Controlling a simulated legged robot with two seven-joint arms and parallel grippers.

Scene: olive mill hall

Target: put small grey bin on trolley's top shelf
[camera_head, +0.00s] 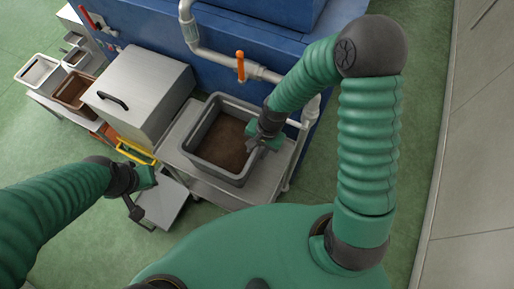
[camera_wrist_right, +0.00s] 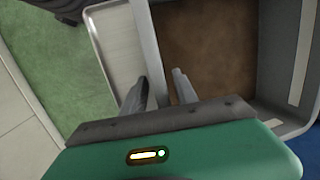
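A grey bin (camera_head: 190,139) with brown contents sits upright on the metal top of a low trolley (camera_head: 262,190), in the middle of the head view. My right gripper (camera_head: 265,143) is at its right rim. In the right wrist view the bin's wall (camera_wrist_right: 145,40) runs between the two parted fingers (camera_wrist_right: 160,88); I cannot tell whether either finger touches it. A smaller grey bin (camera_head: 76,58) stands at the far left among other containers. My left gripper (camera_head: 140,195) is apart from the bins, low at the left; its fingertips are unclear.
A metal box with a black handle (camera_head: 140,85) stands left of the trolley, with a yellow frame (camera_head: 135,152) in front. A blue machine (camera_head: 240,45) with white pipes and an orange-handled valve (camera_head: 240,66) is behind. A white bin (camera_head: 38,72) and brown-filled bin (camera_head: 75,92) stand left. Green floor is open at right.

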